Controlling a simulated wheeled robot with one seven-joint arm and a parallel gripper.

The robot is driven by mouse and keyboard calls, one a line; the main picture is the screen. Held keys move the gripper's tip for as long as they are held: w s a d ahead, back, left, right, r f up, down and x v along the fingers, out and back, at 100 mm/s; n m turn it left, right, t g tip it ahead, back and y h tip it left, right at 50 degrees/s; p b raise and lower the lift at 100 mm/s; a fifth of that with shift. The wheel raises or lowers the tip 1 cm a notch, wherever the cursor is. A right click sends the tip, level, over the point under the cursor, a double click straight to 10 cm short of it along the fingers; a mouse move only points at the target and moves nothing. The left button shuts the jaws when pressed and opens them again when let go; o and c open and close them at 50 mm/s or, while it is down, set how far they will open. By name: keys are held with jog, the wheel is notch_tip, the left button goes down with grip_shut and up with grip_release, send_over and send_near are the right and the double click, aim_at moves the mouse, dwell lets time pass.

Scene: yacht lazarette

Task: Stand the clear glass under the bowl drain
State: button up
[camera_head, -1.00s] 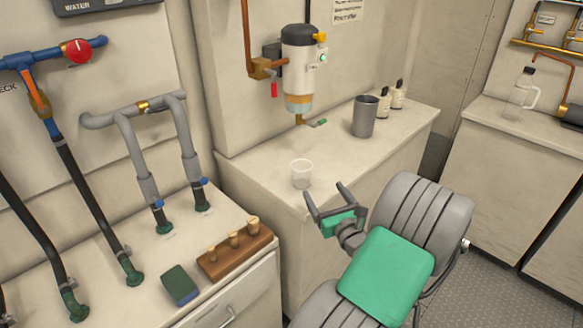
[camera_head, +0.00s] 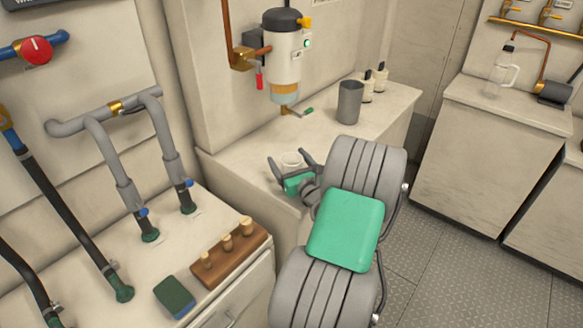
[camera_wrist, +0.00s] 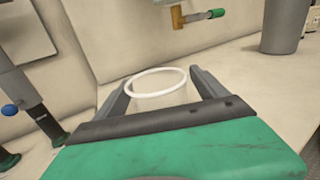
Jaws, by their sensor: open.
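The clear glass (camera_head: 291,160) stands upright on the counter, partly hidden by my gripper in the head view. In the wrist view the glass (camera_wrist: 160,88) shows its pale rim between my two fingers. My gripper (camera_head: 291,159) is open, with a finger on each side of the glass; I cannot tell whether either finger touches it. The filter bowl (camera_head: 285,92) hangs on the wall beyond the glass. Its drain (camera_head: 287,110), a brass fitting with a green-tipped lever (camera_head: 306,112), is below it, and also shows in the wrist view (camera_wrist: 178,18). The counter under the drain is clear.
A grey cup (camera_head: 349,102) and two small bottles (camera_head: 374,84) stand to the right of the drain. A rack of wooden plugs (camera_head: 229,254), a sponge (camera_head: 175,297) and grey pipes (camera_head: 122,165) are at the left. A clear jug (camera_head: 500,70) stands on the far right counter.

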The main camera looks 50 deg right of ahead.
jog(key=shift+c, duration=0.4)
jog(key=c, duration=1.6)
